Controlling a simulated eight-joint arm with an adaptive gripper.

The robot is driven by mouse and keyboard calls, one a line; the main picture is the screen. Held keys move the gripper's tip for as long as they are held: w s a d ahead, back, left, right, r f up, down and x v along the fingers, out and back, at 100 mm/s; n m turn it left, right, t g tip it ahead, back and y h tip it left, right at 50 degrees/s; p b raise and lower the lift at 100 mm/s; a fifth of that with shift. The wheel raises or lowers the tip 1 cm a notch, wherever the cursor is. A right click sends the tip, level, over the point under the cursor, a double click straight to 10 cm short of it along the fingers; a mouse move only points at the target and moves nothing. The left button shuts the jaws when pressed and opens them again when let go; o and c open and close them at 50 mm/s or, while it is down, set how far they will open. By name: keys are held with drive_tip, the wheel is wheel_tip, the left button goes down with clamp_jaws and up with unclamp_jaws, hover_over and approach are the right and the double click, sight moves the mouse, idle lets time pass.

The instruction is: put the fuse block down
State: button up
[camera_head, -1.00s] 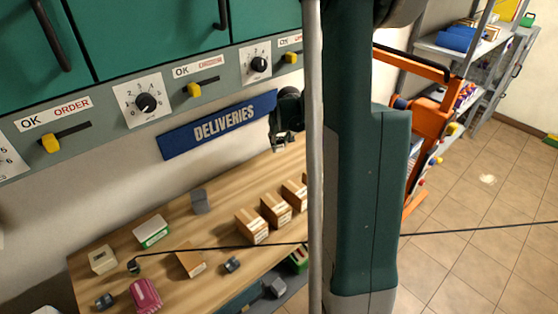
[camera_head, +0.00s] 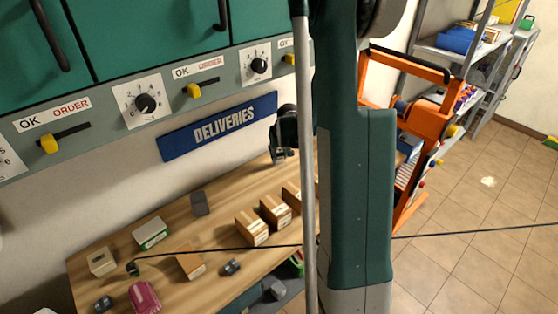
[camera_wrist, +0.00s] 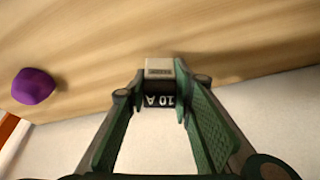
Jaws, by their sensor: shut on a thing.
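The fuse block (camera_wrist: 159,68) is a small pale block with a dark face reading "10 A", seen at the fingertips in the wrist view. My gripper (camera_wrist: 160,85) is shut on it, a green-padded finger at each side. Wooden table surface shows beyond the block; I cannot tell whether the block touches it. In the head view my gripper (camera_head: 281,156) hangs at the back of the wooden table (camera_head: 225,202), below the DELIVERIES sign, partly behind my arm. The block cannot be made out clearly there.
A purple object (camera_wrist: 34,86) lies on the table at left in the wrist view. Cardboard boxes (camera_head: 252,228) stand in a row on the table. A pink object (camera_head: 145,297) and several small blocks lie farther left. The wall sign (camera_head: 220,125) is behind.

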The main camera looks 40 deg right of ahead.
drive_tip(key=shift+f, duration=1.25)
drive_tip(key=shift+f, duration=0.2)
drive_tip(key=o, duration=0.9)
drive_tip(key=shift+r, duration=0.25)
drive_tip(key=shift+p+v, duration=0.45)
drive_tip(key=shift+v, duration=5.5)
